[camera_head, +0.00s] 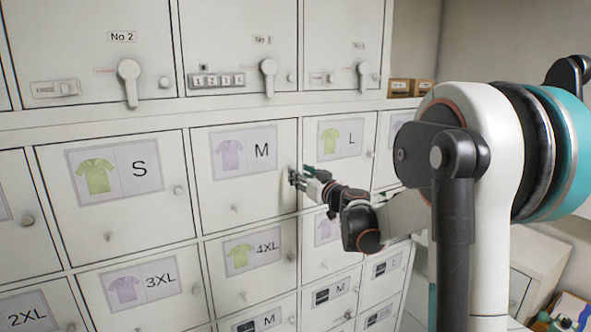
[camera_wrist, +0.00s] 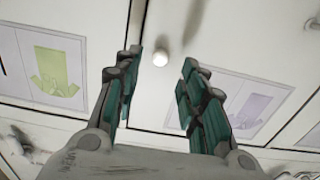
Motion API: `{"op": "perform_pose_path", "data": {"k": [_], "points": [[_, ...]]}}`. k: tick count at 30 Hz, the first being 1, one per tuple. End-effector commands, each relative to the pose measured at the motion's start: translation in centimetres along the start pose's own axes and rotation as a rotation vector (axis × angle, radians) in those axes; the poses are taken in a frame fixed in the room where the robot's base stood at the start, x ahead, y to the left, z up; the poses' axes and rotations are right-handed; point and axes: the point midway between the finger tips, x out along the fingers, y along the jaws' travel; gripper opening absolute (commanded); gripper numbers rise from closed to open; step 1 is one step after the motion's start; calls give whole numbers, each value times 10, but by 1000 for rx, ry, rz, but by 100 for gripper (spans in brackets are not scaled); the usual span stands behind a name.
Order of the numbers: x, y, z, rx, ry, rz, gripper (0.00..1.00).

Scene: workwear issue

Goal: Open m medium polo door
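The M polo door (camera_head: 220,190) bears a label with a lavender polo and a large M. It looks shut, flush with its neighbours. My gripper (camera_head: 298,178) is at this door's right edge and hides its knob in the head view. In the wrist view, which is upside down, a round white knob (camera_wrist: 160,58) shows between and just beyond the two fingertips, beside the door gap. The lavender polo label (camera_wrist: 252,103) is right of it. My gripper (camera_wrist: 160,62) is open in the wrist view, with nothing between the fingers; contact with the knob cannot be told.
The L door (camera_head: 335,172) with a green polo adjoins on the right, and the S door (camera_head: 120,215) on the left. The 4XL door (camera_head: 250,272) is below. Lockers with lever handles (camera_head: 268,75) run above. Small brown boxes (camera_head: 400,88) sit at the upper right.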

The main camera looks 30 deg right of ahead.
Motion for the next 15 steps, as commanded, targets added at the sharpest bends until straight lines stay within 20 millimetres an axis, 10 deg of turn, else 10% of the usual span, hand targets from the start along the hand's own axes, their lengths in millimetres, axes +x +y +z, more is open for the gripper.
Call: {"op": "perform_pose_path", "data": {"k": [15], "points": [[39, 0, 0, 0, 0, 0, 38]]}}
